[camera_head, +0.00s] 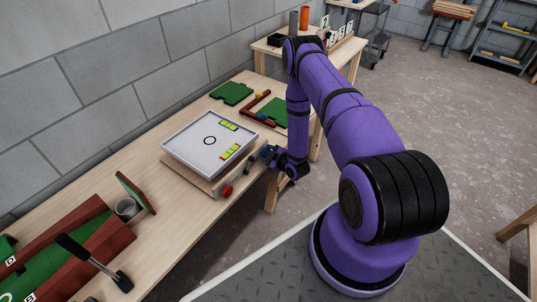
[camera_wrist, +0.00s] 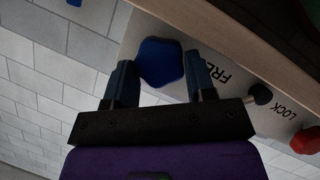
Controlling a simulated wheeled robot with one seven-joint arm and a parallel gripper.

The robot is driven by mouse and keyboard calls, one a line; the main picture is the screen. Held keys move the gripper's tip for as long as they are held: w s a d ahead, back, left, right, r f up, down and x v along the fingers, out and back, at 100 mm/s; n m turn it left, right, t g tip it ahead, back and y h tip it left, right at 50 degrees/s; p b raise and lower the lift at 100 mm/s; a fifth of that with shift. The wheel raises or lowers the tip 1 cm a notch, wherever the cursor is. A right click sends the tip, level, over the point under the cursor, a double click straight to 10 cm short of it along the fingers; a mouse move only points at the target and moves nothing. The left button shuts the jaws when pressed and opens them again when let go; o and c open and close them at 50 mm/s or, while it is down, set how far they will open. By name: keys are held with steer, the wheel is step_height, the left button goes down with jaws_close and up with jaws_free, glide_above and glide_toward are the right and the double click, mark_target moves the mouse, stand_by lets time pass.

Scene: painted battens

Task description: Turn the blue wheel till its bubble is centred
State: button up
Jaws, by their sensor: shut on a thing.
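In the wrist view the blue wheel (camera_wrist: 161,62), a lobed knob, sits between the two fingers of my gripper (camera_wrist: 161,76), which is shut on it. In the head view my gripper (camera_head: 267,155) is at the right side of the levelling plate (camera_head: 190,145), and the blue wheel is hard to tell from the fingers. The light plate carries a black circle and two yellow-green vials, one at the far edge (camera_head: 228,126) and one at the near right (camera_head: 231,152). Where their bubbles stand is too small to tell.
A red wheel (camera_wrist: 306,140) and a small black lever (camera_wrist: 260,94), between the words FREE and LOCK, are on the same face. Green boards (camera_head: 232,93) lie behind the plate. A cup (camera_head: 127,208) and a green-and-red fixture (camera_head: 80,250) stand at the near left.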

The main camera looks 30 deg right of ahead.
steer(key=o, duration=0.9)
steer(key=m, duration=0.1)
steer(key=m+g+y, duration=0.1)
steer(key=m+y, duration=0.1)
steer(key=shift+w+d+r+m, duration=0.1)
steer(key=shift+d+m, duration=0.15)
steer(key=shift+m, duration=0.15)
steer(key=shift+d+m+g+y, duration=0.15)
steer(key=shift+m+g+y, duration=0.25)
steer(key=shift+m+y, duration=0.6)
steer(key=shift+d+m, duration=0.1)
steer(key=shift+m, duration=0.2)
steer(key=v, duration=1)
steer(key=shift+s+r, duration=0.25)
